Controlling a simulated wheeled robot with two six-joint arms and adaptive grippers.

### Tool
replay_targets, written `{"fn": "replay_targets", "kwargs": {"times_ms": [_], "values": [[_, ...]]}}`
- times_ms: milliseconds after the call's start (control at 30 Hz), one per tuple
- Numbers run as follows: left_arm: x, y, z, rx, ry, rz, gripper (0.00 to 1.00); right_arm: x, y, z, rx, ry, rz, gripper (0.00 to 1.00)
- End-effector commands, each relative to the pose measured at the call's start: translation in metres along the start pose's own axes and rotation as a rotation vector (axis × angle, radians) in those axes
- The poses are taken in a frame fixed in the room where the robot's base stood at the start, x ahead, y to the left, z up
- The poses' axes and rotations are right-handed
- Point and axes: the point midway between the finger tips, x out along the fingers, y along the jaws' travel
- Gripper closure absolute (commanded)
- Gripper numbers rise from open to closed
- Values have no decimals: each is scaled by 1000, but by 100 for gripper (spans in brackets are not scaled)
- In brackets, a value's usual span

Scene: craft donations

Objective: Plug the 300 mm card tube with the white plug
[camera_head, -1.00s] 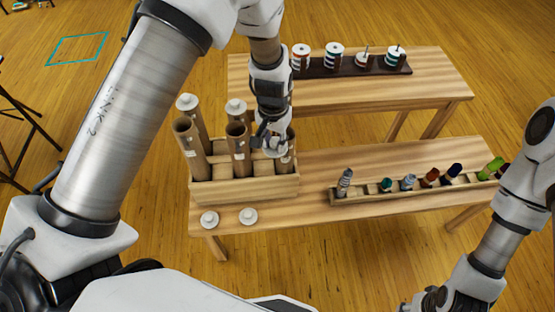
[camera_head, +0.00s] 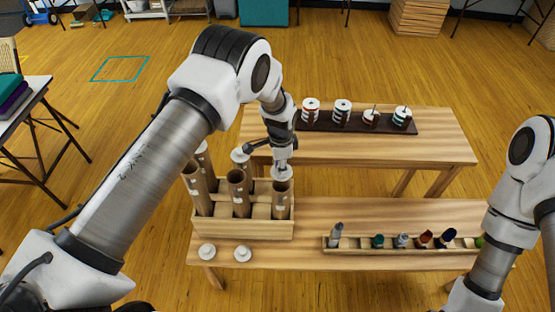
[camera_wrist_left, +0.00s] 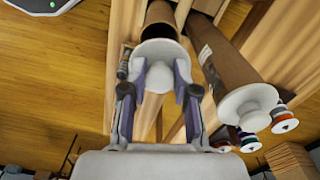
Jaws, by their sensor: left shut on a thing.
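My left gripper (camera_head: 282,162) is shut on a white plug (camera_head: 282,173). It holds the plug just above the open front-right card tube (camera_head: 281,201). In the left wrist view the plug (camera_wrist_left: 158,57) sits between the fingers (camera_wrist_left: 158,88), with the dark mouth of a tube (camera_wrist_left: 161,17) beyond it; the plug looks apart from the rim. The front-left tube (camera_head: 200,197) and front-middle tube (camera_head: 239,194) are open. A back tube carries a white plug (camera_head: 240,155). Tube labels are too small to read. My right gripper is out of view.
The wooden crate (camera_head: 243,229) holds the tubes upright. Two loose white plugs (camera_head: 207,251) (camera_head: 242,254) lie in front of it. A wooden rack (camera_head: 385,247) of small items stands to the right. Spools stand on a dark tray (camera_head: 355,124) on the rear table.

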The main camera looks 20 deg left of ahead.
Motion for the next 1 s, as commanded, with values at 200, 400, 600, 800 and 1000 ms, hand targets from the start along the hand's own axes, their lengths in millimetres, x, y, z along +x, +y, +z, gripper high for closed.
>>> {"fn": "replay_targets", "kwargs": {"times_ms": [200,400,600,800,1000], "values": [[19,0,0,5,-1,1,94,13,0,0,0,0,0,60],[45,0,0,5,0,0,94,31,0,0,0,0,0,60],[60,0,0,4,0,0,94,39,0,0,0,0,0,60],[59,0,0,3,0,-1,94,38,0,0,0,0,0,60],[59,0,0,3,0,0,94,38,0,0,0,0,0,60]]}}
